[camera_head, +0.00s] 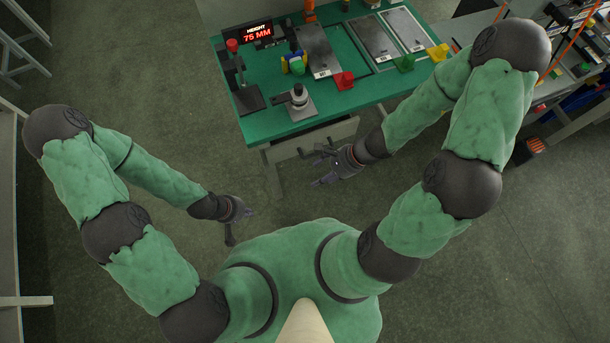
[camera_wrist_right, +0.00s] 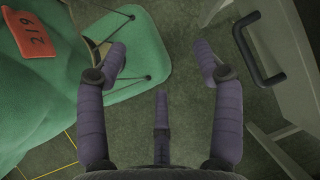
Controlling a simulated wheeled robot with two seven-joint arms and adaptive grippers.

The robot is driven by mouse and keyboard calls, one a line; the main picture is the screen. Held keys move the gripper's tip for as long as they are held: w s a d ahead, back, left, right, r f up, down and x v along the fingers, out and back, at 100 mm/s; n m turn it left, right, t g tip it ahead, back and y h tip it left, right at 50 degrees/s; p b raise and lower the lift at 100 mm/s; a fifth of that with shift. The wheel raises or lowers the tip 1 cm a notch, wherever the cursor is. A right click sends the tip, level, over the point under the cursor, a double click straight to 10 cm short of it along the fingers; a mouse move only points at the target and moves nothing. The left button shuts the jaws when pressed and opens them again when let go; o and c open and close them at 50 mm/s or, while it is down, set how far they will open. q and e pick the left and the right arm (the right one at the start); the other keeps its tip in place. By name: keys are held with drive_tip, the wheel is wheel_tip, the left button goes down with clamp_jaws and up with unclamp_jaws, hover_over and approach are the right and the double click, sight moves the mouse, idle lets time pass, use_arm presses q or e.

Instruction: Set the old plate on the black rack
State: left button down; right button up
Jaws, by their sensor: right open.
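The green table (camera_head: 272,100) carries a height display (camera_head: 256,33), a red-knobbed stand (camera_head: 243,80), a small device (camera_head: 299,97), and red (camera_head: 344,81), green (camera_head: 404,62) and yellow (camera_head: 438,53) pieces. A black handle (camera_wrist_right: 257,50) is close to my right gripper. Floor at left is free.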

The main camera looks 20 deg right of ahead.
drive_tip(key=s+a+f+n+g+h, duration=0.1)
drive_tip(key=a+f+n+h, duration=0.1)
drive_tip(key=a+f+n, duration=0.4)
wheel_tip(320, 180, down, 5)
drive_tip(key=n, duration=0.8)
drive_tip(key=shift+s+a+r+n+h, duration=0.2)
drive_tip(key=shift+n+h, duration=0.1)
drive_tip(key=shift+h, duration=0.1)
